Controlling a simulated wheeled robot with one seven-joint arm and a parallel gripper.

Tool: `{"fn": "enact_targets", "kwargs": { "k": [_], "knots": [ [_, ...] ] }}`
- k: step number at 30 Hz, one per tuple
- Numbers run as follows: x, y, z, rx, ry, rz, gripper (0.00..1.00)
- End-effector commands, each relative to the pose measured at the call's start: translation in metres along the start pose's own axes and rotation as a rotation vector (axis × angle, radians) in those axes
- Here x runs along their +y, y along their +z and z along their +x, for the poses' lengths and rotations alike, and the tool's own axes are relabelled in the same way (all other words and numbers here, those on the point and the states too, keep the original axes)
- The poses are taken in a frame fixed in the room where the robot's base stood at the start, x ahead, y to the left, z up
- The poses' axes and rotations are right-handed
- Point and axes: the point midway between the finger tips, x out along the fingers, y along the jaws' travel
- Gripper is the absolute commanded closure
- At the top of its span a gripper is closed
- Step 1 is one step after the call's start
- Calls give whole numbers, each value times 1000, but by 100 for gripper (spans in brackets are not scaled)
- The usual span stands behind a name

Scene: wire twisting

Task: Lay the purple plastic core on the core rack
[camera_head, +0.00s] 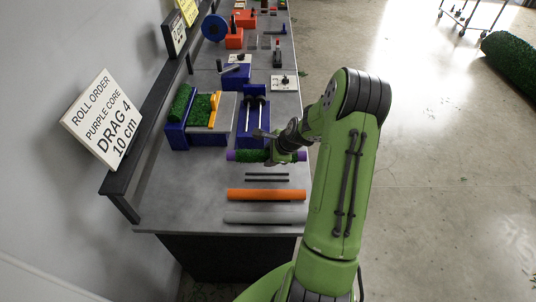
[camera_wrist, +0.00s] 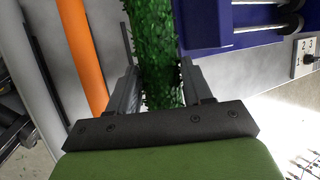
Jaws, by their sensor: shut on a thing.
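The purple plastic core (camera_head: 231,155) is wrapped in green turf (camera_head: 252,155), with purple showing at both ends. My gripper (camera_head: 281,154) is shut on this wrapped core, nearer its right end. In the wrist view the turf (camera_wrist: 158,45) runs between my two fingers, and no purple shows there. The core lies level across the picture, in front of the blue roller unit (camera_head: 253,136); whether it touches the table is unclear. Two thin dark bars (camera_head: 267,174), possibly the core rack, lie nearer on the table with nothing on them.
An orange tube (camera_head: 266,195) and a grey tube (camera_head: 264,217) lie side by side nearer the table's front edge. A blue turf feeder (camera_head: 176,134) stands left of the roller unit. Bare table (camera_head: 185,195) lies at the left.

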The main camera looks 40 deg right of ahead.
Motion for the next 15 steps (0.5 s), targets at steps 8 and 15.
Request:
{"fn": "enact_targets", "kwargs": {
  "k": [8, 15],
  "knots": [
    [1, 0, 0, -1, -2, -1, 84],
    [9, -8, 19, -1, -2, -1, 84]
  ]
}}
